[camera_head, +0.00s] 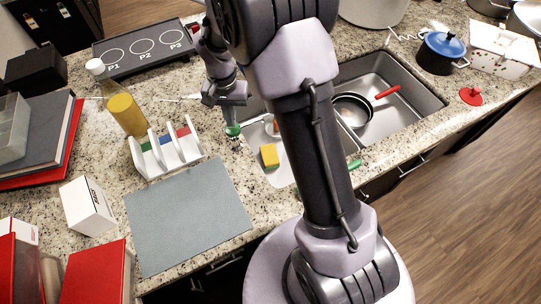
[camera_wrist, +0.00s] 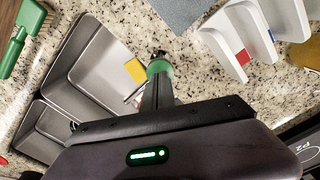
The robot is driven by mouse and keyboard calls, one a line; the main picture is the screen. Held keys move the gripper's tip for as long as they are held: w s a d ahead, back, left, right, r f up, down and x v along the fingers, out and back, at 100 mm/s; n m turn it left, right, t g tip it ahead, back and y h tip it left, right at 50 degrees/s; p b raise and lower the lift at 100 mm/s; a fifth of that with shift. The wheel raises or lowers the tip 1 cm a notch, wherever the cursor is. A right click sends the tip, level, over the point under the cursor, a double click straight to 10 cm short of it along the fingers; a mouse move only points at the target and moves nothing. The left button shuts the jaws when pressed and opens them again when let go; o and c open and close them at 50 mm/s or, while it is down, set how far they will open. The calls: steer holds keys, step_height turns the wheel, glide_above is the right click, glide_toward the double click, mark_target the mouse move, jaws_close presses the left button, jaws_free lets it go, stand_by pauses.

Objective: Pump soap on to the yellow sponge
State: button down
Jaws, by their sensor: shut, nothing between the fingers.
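The yellow sponge (camera_head: 269,155) lies at the sink's left basin in the head view. It also shows in the wrist view (camera_wrist: 136,70), just left of my fingertips. A small green item (camera_head: 233,131), which looks like the soap dispenser, stands on the counter left of the sink; its green body also shows in the wrist view (camera_wrist: 159,68). My gripper (camera_head: 231,121) points down at it, with shut, empty fingers (camera_wrist: 157,82) that partly hide it. I cannot tell whether they touch it. The pump head is not clear.
The sink (camera_head: 375,100) holds a pan (camera_head: 352,108). A white rack (camera_head: 165,155) and an oil bottle (camera_head: 127,113) stand left of my gripper. A grey mat (camera_head: 187,215) lies in front. A green brush (camera_wrist: 18,40) shows in the wrist view.

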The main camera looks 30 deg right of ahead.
steer(key=shift+r, duration=0.1)
step_height(320, 180, up, 6)
steer(key=p, duration=0.4)
steer(key=s+a+r+t+y+b, duration=0.1)
steer(key=s+a+t+b, duration=0.1)
steer(key=s+b, duration=0.6)
steer(key=s+a+r+n+t+y+b, duration=0.1)
steer(key=s+b, duration=0.7)
steer(key=s, duration=0.8)
steer(key=a+t, duration=0.1)
steer(key=t, duration=0.1)
steer(key=shift+s+r+n+t, duration=0.15)
steer(key=shift+n+t, duration=0.15)
steer(key=shift+t, duration=0.1)
